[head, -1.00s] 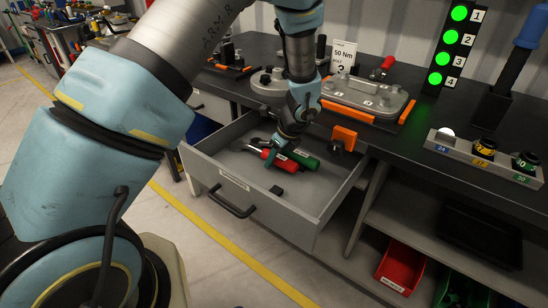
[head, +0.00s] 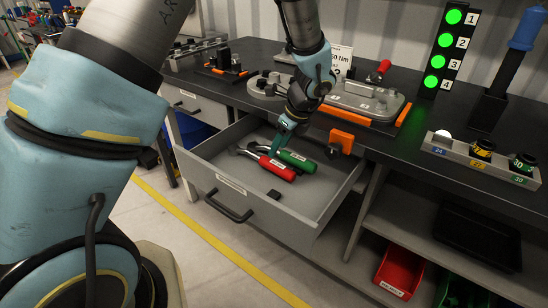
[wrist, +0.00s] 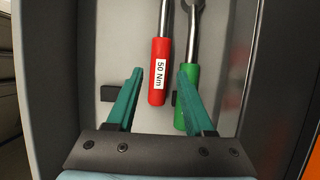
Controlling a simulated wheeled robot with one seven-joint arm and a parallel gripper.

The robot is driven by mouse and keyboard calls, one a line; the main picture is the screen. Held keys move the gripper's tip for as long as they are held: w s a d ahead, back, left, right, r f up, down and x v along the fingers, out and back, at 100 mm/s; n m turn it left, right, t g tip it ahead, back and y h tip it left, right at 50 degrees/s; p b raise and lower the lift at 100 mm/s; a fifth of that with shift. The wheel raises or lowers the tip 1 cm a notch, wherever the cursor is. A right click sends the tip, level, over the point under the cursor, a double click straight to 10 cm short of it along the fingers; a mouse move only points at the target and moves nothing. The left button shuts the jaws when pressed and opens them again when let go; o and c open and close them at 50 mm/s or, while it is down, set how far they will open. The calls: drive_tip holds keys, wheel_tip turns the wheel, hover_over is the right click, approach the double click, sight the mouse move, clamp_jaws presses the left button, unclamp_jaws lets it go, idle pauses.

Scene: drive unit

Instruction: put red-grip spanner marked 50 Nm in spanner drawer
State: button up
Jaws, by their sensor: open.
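The red-grip spanner (head: 277,168) lies in the open drawer (head: 238,185). In the wrist view its red grip (wrist: 160,72) carries a white label reading 50 Nm. A green-grip spanner (head: 297,160) lies beside it, to its right in the wrist view (wrist: 192,90). My gripper (head: 280,143) is above the drawer, over the spanners. In the wrist view my gripper (wrist: 160,95) has its teal fingers apart and empty, and the red grip shows between them. The right finger overlaps the green grip in the picture.
A small black block (head: 274,195) lies on the drawer floor. An orange-faced piece (head: 342,140) stands at the drawer's back right. The bench (head: 380,130) above holds a plate fixture (head: 360,100) and a socket rack (head: 480,158). A red bin (head: 398,272) sits below.

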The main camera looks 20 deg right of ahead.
drive_tip(key=w+a+r+n+g, duration=0.1)
drive_tip(key=a+r+n, duration=0.4)
drive_tip(key=a, duration=0.4)
drive_tip(key=w+a+r+n+g, duration=0.1)
drive_tip(key=a+r+n, duration=0.2)
drive_tip(key=a+n, duration=0.55)
drive_tip(key=s+a+r+n+h, duration=0.1)
drive_tip(key=s+a+n, duration=0.1)
drive_tip(key=a+n, duration=0.6)
drive_tip(key=s+a+r+n+h, duration=0.1)
drive_tip(key=s+a+n, duration=0.2)
drive_tip(key=a+n, duration=0.4)
drive_tip(key=shift+s+a+n, duration=0.2)
drive_tip(key=shift+a+n, duration=0.15)
drive_tip(key=shift+a, duration=0.6)
drive_tip(key=shift+c, duration=0.3)
